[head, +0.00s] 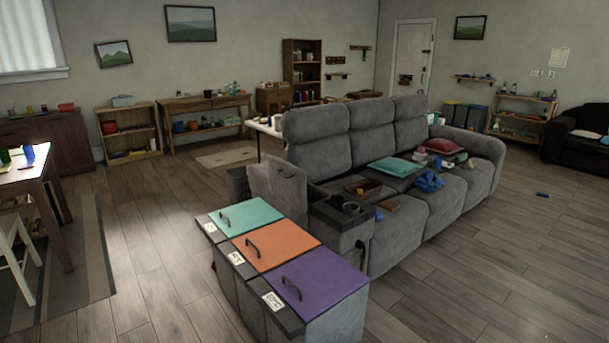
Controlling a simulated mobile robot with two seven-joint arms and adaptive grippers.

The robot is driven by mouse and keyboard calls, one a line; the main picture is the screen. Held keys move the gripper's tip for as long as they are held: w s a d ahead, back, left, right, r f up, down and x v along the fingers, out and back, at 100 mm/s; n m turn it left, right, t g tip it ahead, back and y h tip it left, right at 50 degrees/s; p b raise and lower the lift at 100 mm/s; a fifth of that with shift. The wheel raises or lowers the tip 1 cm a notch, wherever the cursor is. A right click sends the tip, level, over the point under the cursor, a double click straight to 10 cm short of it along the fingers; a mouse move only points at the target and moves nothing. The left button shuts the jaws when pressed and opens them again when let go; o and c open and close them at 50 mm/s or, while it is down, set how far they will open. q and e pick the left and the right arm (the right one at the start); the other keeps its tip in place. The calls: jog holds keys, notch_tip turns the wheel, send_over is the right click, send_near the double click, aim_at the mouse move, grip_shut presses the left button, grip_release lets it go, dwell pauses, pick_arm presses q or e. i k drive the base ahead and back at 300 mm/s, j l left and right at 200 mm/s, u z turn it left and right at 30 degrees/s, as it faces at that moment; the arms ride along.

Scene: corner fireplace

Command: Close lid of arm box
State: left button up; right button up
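The grey sofa (405,215) stands in the middle of the head view. At its near left end is the sofa's arm box (345,228), with dark fittings on top that look like a cup holder. A grey padded piece, seemingly the box's lid (262,180), stands raised at the far end of this arm, so the lid looks open. The inside of the box is mostly hidden. Neither of my grippers is in view.
Bins with a teal lid (243,215), an orange lid (275,240) and a purple lid (315,283) stand in front of the sofa's left end. Cushions and cloths lie on the seats. Wooden floor (150,260) is clear to the left and at the right front.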

aim_at(287, 181)
jog(key=i+j, duration=0.15)
jog(key=j, duration=0.15)
jog(key=i+j+z, duration=0.1)
jog(key=j, duration=0.2)
jog(key=i+j, duration=0.1)
jog(key=j, duration=0.2)
jog(key=i+j+u, duration=0.1)
jog(key=i+j, duration=0.9)
jog(key=i, duration=0.1)
